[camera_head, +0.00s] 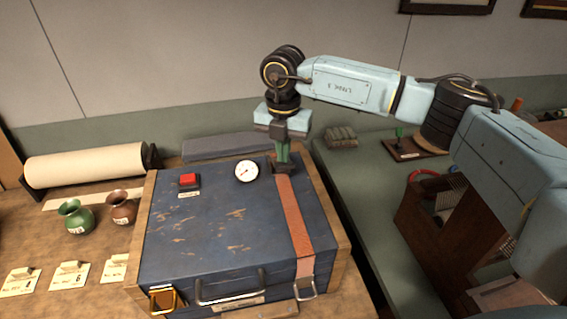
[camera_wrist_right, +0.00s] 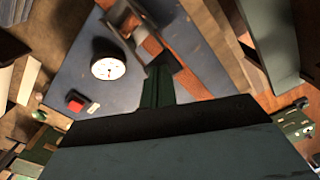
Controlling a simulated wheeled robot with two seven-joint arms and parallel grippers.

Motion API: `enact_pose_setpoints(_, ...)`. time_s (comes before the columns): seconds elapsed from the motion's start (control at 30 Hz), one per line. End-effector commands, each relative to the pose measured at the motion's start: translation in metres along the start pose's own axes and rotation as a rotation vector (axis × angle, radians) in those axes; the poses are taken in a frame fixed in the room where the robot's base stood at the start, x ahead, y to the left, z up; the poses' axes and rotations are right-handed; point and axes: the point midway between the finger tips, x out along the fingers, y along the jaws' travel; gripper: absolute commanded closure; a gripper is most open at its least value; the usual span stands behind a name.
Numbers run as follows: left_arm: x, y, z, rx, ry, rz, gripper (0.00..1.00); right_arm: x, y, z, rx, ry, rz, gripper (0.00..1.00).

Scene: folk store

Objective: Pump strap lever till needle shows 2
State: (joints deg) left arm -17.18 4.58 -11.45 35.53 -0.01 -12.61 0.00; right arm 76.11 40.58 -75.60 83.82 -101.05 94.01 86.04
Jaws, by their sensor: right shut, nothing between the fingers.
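A blue worn case (camera_head: 215,225) with a wooden surround lies on the table. A red-brown strap (camera_head: 295,220) runs down its right side to a metal buckle at the front. A round white gauge (camera_head: 246,171) sits near the back of the lid; it also shows in the right wrist view (camera_wrist_right: 108,68), its reading too small to tell. My right gripper (camera_head: 283,160) points down at the strap's back end, its green fingers shut, beside a dark metal lever or ratchet part (camera_wrist_right: 130,22). Contact with it cannot be told. My left gripper is not in view.
A red button (camera_head: 188,180) is on the lid left of the gauge. A wooden rack (camera_head: 440,215) is right, beyond a green surface.

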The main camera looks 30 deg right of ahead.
Motion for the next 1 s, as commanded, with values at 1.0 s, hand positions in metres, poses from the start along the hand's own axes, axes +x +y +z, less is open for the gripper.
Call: enact_pose_setpoints(1.0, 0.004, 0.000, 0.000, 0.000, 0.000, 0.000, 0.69, 0.011, -0.002, -0.003, 0.001, 0.000, 0.000, 1.00)
